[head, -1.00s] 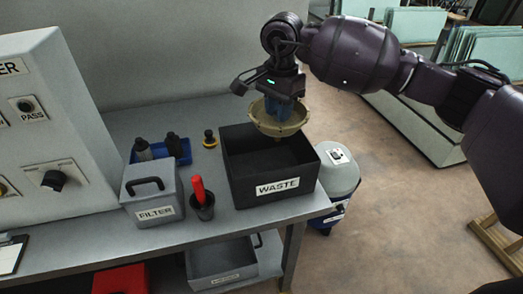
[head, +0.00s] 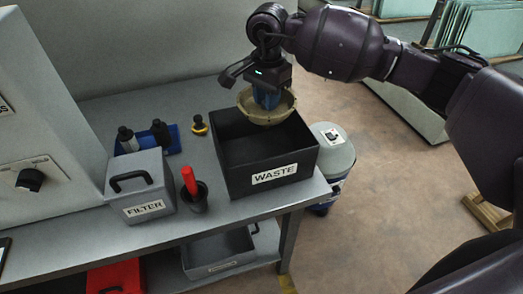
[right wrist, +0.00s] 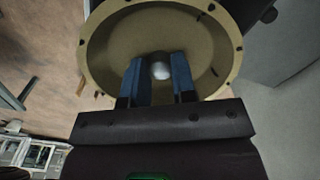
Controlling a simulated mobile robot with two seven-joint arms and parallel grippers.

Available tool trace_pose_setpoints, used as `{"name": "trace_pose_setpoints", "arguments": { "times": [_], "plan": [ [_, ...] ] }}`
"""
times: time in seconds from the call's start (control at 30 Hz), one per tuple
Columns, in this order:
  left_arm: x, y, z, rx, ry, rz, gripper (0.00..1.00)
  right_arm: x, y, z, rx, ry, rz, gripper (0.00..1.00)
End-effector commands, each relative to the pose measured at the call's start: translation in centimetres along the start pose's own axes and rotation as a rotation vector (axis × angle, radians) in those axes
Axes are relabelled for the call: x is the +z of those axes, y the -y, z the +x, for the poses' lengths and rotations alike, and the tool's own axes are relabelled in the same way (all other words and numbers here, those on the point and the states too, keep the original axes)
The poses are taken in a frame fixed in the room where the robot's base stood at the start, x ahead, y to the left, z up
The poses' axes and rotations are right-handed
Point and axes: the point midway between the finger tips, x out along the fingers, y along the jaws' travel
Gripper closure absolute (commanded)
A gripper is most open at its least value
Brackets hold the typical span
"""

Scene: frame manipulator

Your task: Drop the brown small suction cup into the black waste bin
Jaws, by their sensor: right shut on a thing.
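The brown small suction cup (head: 266,107) is a tan, shallow round cup held above the black waste bin. My right gripper (head: 267,97) is shut on it from above. The right wrist view shows the cup's bowl (right wrist: 110,45) with the blue fingers (right wrist: 160,75) closed on a grey knob at its middle. The black waste bin (head: 272,178), open-topped with a WASTE label, stands on the bench. The cup is over the bin's back part, and its lower edge overlaps the opening in the picture. My left gripper is not in view.
Left of the bin stand a dark cup with a red handle (head: 194,198), a grey FILTER box (head: 140,190) and a blue tray (head: 172,137) with dark bottles. A small black-and-yellow piece (head: 199,125) lies behind. A grey-lidded container (head: 332,150) stands beyond the bench's right edge.

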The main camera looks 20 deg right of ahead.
Motion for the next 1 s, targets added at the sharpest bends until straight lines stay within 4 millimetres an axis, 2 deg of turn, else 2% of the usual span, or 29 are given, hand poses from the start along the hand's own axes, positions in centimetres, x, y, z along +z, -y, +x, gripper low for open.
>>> {"name": "trace_pose_setpoints", "arguments": {
  "times": [0.1,0.4,0.43,0.6,0.87,1.0],
  "plan": [
    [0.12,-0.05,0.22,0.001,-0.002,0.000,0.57,-0.01,0.04,0.73,-0.001,0.000,0.000,1.00],
    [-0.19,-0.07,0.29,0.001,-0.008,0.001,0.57,-0.03,0.04,0.79,-0.003,-0.001,0.000,1.00],
    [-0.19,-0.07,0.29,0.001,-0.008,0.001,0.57,-0.02,0.04,0.80,-0.002,-0.001,0.000,0.71],
    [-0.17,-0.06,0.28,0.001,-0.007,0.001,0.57,-0.03,0.03,0.82,-0.002,-0.001,0.000,0.45],
    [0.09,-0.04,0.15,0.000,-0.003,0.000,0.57,-0.04,0.00,0.85,-0.001,-0.001,0.000,0.45],
    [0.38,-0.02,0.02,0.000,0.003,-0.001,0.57,-0.05,0.05,0.07,-0.003,-0.001,0.000,0.45]
  ]
}}
